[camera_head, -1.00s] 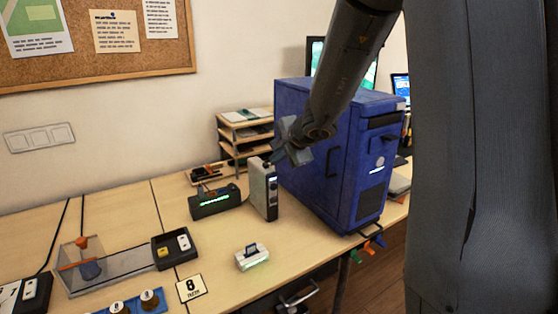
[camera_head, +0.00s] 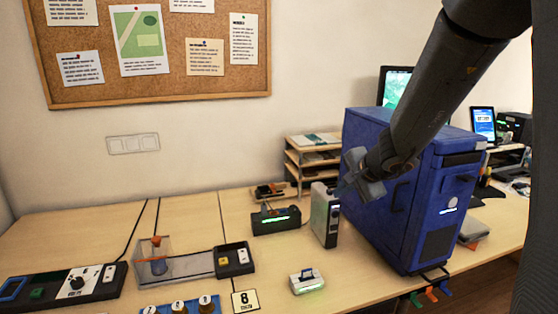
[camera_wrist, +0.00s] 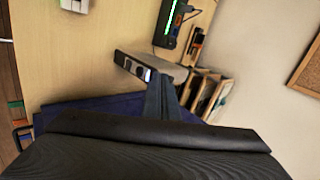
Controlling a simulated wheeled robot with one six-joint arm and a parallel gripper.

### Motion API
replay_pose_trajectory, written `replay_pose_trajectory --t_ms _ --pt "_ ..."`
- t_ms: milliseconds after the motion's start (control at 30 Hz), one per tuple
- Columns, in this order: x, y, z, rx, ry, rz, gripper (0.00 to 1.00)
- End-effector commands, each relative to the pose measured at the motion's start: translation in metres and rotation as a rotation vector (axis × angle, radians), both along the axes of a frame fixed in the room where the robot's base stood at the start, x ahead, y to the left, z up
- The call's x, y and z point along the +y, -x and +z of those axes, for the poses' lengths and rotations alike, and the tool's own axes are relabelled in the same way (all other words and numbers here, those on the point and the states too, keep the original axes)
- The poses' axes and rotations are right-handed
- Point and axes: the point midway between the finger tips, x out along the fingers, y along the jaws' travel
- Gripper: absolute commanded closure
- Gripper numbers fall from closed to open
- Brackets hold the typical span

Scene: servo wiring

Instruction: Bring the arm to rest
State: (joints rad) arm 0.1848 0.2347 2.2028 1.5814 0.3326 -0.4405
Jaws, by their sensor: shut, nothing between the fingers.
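My arm reaches down from the upper right in the head view. My gripper (camera_head: 345,188) is at its end, in front of the left side of the blue cabinet (camera_head: 392,185). The gripper is shut and empty. Its tip is close to the top of an upright grey-white box (camera_head: 325,214); I cannot tell whether they touch. In the wrist view the dark fingers (camera_wrist: 160,90) point toward the same box (camera_wrist: 138,68), and my wrist housing hides the lower part of the picture.
A black device with green lights (camera_head: 276,220) stands left of the box. A small white device (camera_head: 307,281) and a number 8 card (camera_head: 245,301) lie in front. A wooden paper rack (camera_head: 298,165) is behind. A clear-walled tray (camera_head: 180,266) and a control panel (camera_head: 62,287) are left.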

Motion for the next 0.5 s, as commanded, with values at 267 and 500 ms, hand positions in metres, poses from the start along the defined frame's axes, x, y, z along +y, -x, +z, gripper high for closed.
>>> replay_pose_trajectory --t_ms 267,500 --pt "0.055 0.101 -0.042 0.156 0.205 0.422 1.00" --pt "0.061 0.197 -0.074 0.310 0.411 0.780 1.00"
